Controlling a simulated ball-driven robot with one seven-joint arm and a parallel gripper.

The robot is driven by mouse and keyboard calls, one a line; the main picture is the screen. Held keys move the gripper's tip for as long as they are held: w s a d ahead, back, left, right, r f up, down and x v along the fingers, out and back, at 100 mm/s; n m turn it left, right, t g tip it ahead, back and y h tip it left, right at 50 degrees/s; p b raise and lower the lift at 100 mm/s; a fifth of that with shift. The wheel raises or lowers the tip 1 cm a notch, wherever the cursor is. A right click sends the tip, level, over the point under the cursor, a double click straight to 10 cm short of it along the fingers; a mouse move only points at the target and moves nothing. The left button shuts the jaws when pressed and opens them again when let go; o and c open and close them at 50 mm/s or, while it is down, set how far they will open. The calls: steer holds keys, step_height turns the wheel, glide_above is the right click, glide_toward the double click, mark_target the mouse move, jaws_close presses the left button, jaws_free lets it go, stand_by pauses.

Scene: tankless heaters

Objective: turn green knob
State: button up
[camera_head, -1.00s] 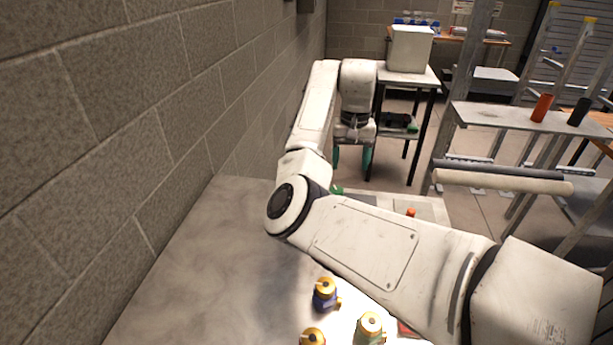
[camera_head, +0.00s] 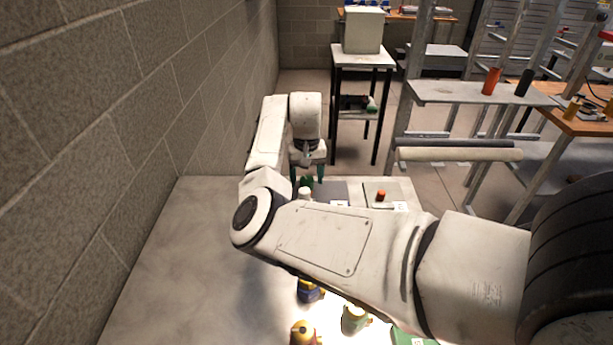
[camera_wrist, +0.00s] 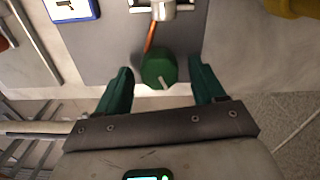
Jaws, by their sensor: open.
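The green knob (camera_wrist: 159,70) is round with a pale pointer mark and sits on a grey panel (camera_wrist: 100,45) in the wrist view. My gripper (camera_wrist: 160,80) is open, with one green finger on each side of the knob and a visible gap to each. In the head view the knob (camera_head: 307,181) shows small and green below my gripper (camera_head: 308,174), between its fingers. Whether the fingers are down at knob height is hard to tell.
A metal fitting (camera_wrist: 160,10) with a copper tube lies just beyond the knob. A red-orange knob (camera_head: 381,195) is on the panel to the right. Yellow-topped valves (camera_head: 310,290) stand on the table nearer me. A block wall (camera_head: 130,120) runs along the left.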

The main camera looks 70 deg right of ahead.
steer(key=shift+f, duration=0.25)
steer(key=c, duration=1.1)
